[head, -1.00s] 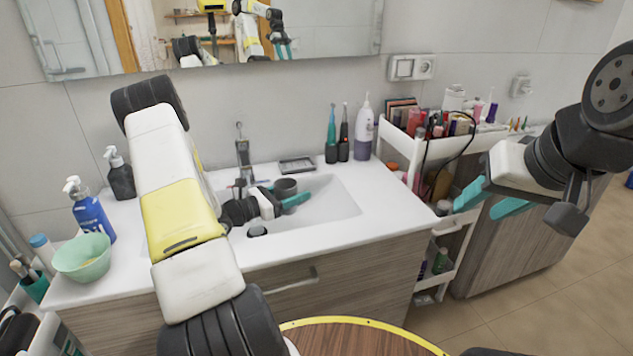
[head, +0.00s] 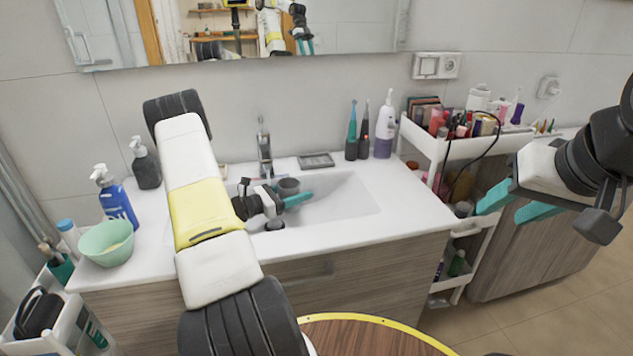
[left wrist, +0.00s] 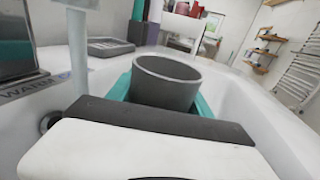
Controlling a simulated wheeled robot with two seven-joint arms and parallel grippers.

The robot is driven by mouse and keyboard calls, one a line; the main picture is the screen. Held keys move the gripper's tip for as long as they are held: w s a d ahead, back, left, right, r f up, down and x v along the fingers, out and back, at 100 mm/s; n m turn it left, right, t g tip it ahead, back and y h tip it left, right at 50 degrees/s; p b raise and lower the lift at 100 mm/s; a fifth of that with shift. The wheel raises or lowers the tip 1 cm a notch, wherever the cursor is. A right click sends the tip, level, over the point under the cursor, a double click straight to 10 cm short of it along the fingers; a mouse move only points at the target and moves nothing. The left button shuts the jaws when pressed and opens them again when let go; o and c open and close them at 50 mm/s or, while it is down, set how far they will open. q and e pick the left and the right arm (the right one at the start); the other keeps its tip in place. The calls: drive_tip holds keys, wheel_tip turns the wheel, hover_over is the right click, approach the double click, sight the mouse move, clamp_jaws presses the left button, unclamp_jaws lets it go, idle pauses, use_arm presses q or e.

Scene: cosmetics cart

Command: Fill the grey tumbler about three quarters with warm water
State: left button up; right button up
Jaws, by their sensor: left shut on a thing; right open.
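The grey tumbler (head: 288,186) is in the sink basin (head: 345,200), near the faucet (head: 264,150). In the left wrist view the tumbler (left wrist: 167,82) stands about upright between the teal fingers, with its rim uppermost. My left gripper (head: 296,199) is shut on it. The tumbler's inside shows grey near the rim; its bottom and any water are hidden. In the left wrist view a pale spout or stream (left wrist: 76,60) is at the left, apart from the tumbler. My right gripper (head: 512,208) is open and empty at the right, near the cart.
A soap dish (head: 316,160), electric toothbrushes (head: 357,135) and a white-purple bottle (head: 385,130) stand behind the basin. Blue (head: 117,203) and dark (head: 146,165) pump bottles and a green bowl (head: 106,243) are at the left. The white cart (head: 450,150) holds cosmetics. The right countertop is mostly clear.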

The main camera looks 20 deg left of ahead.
sight(282, 185)
use_arm(q)
drive_tip(key=shift+w+a, duration=0.2)
drive_tip(key=shift+a, duration=0.75)
drive_tip(key=shift+w+a, duration=0.2)
drive_tip(key=shift+a, duration=0.8)
drive_tip(key=shift+w+a, duration=0.2)
drive_tip(key=shift+a, duration=0.9)
drive_tip(key=shift+a+r, duration=0.15)
drive_tip(key=shift+a, duration=0.05)
idle(0.3)
drive_tip(key=d, duration=0.4)
drive_tip(key=s+d, duration=0.1)
drive_tip(key=d, duration=0.1)
drive_tip(key=shift+d, duration=0.25)
drive_tip(key=s+d+r, duration=0.3)
drive_tip(key=r, duration=0.2)
drive_tip(key=shift+s+d+r, duration=0.3)
drive_tip(key=shift+s+r, duration=0.05)
drive_tip(key=shift+r, duration=0.05)
idle(0.4)
idle(0.6)
